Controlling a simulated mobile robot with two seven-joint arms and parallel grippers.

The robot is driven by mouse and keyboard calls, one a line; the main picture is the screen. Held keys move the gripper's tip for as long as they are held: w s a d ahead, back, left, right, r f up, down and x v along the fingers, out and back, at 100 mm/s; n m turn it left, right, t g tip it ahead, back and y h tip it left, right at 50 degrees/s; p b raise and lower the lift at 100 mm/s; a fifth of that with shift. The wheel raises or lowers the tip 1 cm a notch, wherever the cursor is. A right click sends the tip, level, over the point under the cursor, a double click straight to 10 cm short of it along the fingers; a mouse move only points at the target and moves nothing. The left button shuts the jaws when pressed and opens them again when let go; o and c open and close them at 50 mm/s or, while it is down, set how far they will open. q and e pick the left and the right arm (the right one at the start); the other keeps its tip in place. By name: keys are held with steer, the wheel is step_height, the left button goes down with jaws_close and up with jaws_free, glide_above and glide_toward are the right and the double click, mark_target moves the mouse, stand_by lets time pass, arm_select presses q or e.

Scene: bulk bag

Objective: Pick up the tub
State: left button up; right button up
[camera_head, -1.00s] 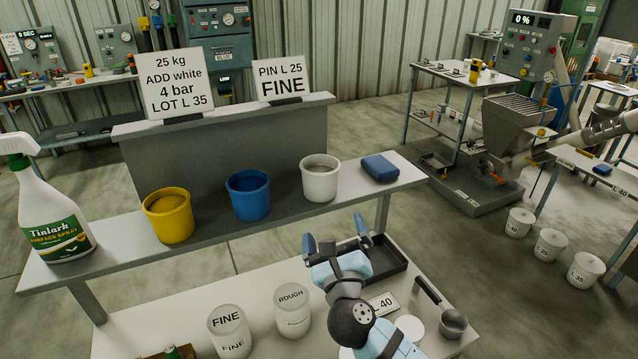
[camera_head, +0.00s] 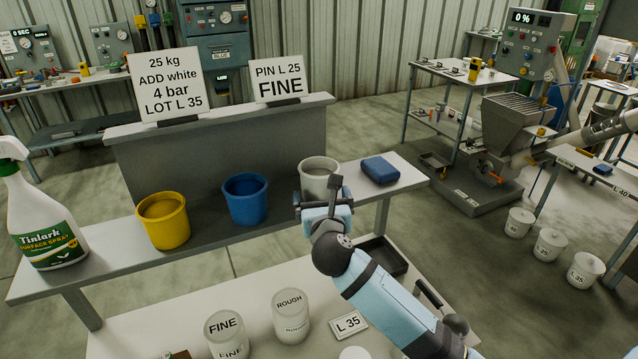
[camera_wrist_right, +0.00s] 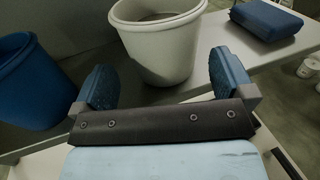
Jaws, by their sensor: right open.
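Three tubs stand in a row on the raised shelf: a yellow tub (camera_head: 163,221), a blue tub (camera_head: 246,199) and a white tub (camera_head: 317,168). The white tub holds a greyish content and is partly hidden by my right gripper (camera_head: 318,201) in the head view. In the right wrist view, the white tub (camera_wrist_right: 160,50) stands just beyond my right gripper (camera_wrist_right: 160,85), whose two blue-padded fingers are spread apart and empty. The white tub lies ahead between the fingers' directions; contact cannot be told. The blue tub (camera_wrist_right: 32,85) is left of the fingers there. My left gripper is not in view.
A blue block-like pad (camera_head: 380,169) lies right of the white tub. A spray bottle (camera_head: 42,215) stands at the shelf's left end. Below are jars marked FINE (camera_head: 227,335) and ROUGH (camera_head: 290,316), an L 35 card (camera_head: 348,325) and a dark tray (camera_head: 385,256). Sign cards stand behind.

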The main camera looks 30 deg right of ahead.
mark_target(322, 193)
steer(key=x, duration=0.4)
steer(key=shift+w+d+f+p, duration=0.1)
steer(key=shift+w+d+p, duration=0.2)
steer(key=shift+s, duration=0.1)
steer(key=shift+c, duration=0.2)
steer(key=c, duration=0.8)
step_height(322, 193, up, 20)
steer(key=shift+p, duration=0.3)
